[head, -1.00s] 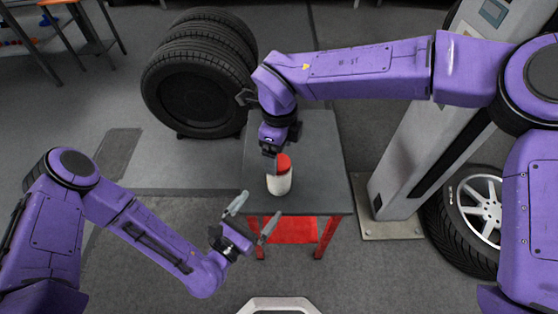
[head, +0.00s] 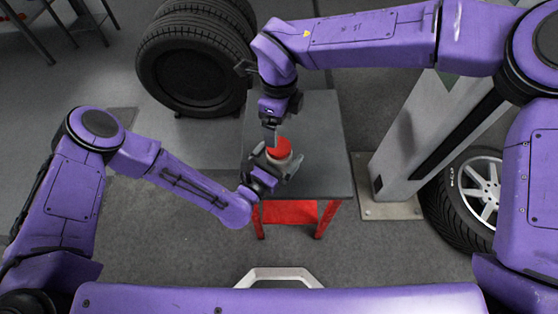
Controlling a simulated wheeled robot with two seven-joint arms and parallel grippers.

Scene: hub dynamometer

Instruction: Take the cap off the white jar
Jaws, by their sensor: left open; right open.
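The white jar (head: 279,158) with its red cap (head: 278,147) stands upright on the dark top of a small table (head: 322,170). The cap is on the jar. My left gripper (head: 280,163) is at the jar with its open fingers on either side of the body, below the cap. The fingers hide most of the jar, and I cannot tell whether they touch it. My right gripper (head: 272,136) is open, pointing down just above and behind the cap, and its fingertips are partly hard to make out.
A stack of tires (head: 195,60) stands at the back left. A grey lift post (head: 420,140) and a wheel (head: 473,198) are to the right of the table. The table has a red lower shelf (head: 290,212). The table top is otherwise clear.

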